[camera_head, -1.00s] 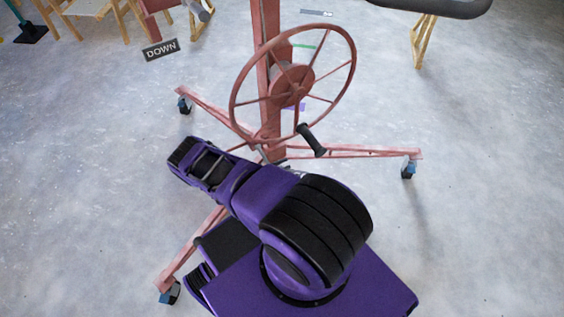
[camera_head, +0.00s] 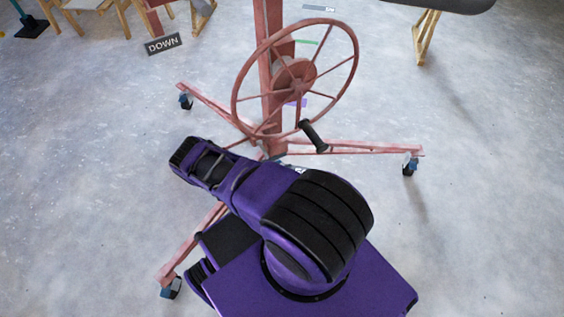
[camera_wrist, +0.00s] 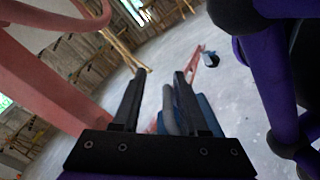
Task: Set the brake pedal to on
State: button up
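In the wrist view my gripper (camera_wrist: 159,76) is open, its two dark fingers apart. A grey rounded bar (camera_wrist: 168,108) shows between the fingers, nearer the right one; it may be the brake pedal, but I cannot tell for sure or whether it touches. A blue part (camera_wrist: 207,118) lies behind the right finger. The lift's red post (camera_head: 272,75) and base legs (camera_head: 350,148) stand beyond my arm in the head view. My arm hides the gripper and the brake pedal there.
The red handwheel (camera_head: 236,84) with its black handle (camera_head: 313,136) rises close to my arm. Blue casters (camera_head: 409,165) carry the legs. A DOWN sign (camera_head: 163,44) is at upper left. Open concrete floor lies left and right.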

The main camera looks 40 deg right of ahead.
jog(key=shift+s+d, duration=0.1)
jog(key=shift+s, duration=0.05)
dwell(0.3)
jog(key=w+a, duration=0.2)
jog(key=a, duration=0.9)
jog(key=shift+a, duration=0.4)
jog(key=shift+w, duration=0.1)
